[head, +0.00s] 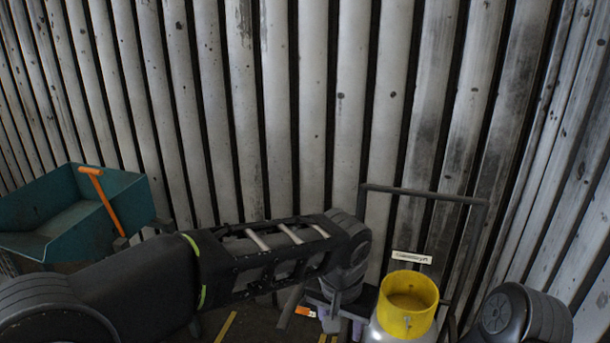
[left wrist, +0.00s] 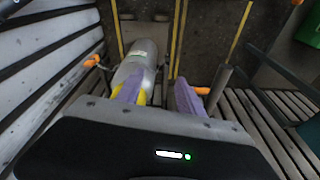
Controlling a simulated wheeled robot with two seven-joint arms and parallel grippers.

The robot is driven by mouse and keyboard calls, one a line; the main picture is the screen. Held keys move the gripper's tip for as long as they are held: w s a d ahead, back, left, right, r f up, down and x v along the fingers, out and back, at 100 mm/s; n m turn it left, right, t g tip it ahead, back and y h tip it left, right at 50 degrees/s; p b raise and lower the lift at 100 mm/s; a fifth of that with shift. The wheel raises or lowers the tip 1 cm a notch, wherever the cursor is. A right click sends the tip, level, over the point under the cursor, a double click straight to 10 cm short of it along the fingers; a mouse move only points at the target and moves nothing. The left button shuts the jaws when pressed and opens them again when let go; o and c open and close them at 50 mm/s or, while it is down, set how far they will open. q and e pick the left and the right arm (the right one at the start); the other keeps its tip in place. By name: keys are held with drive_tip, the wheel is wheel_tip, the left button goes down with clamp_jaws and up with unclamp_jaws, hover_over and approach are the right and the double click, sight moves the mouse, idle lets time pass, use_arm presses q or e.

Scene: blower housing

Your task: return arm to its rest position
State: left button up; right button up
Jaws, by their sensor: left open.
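My left arm (head: 265,258) reaches across the head view from the left. Its gripper (head: 341,325) hangs low, left of a yellow-topped cylinder (head: 408,302), with its purple fingertips partly hidden. In the left wrist view the gripper (left wrist: 160,93) has its two purple fingers apart, with nothing seen held between them. A grey cylinder (left wrist: 138,62) with a pale label lies beyond the left finger in that view, and a bit of yellow shows beside that finger. I cannot tell whether they touch. Part of my right arm (head: 520,312) shows at the lower right; its gripper is out of sight.
A teal hopper (head: 75,212) with an orange handle (head: 101,201) stands at the left. A dark tube frame (head: 425,195) rises behind the yellow-topped cylinder. A grey slatted wall (head: 270,110) closes off the back. Yellow floor lines (left wrist: 179,40) show in the left wrist view.

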use_arm(q)
wheel_tip(320, 180, down, 18)
drive_tip(key=s+d+f+h, duration=0.1)
drive_tip(key=d+h, duration=0.1)
drive_tip(key=h, duration=0.2)
drive_tip(key=s+a+f+n+g, duration=0.1)
drive_tip(key=s+a+f+n, duration=0.6)
drive_tip(key=s+a+f, duration=0.9)
wheel_tip(320, 180, down, 2)
drive_tip(key=shift+s+f+g+y, duration=0.1)
drive_tip(key=shift+s+g+y, duration=0.25)
drive_tip(key=shift+s, duration=0.45)
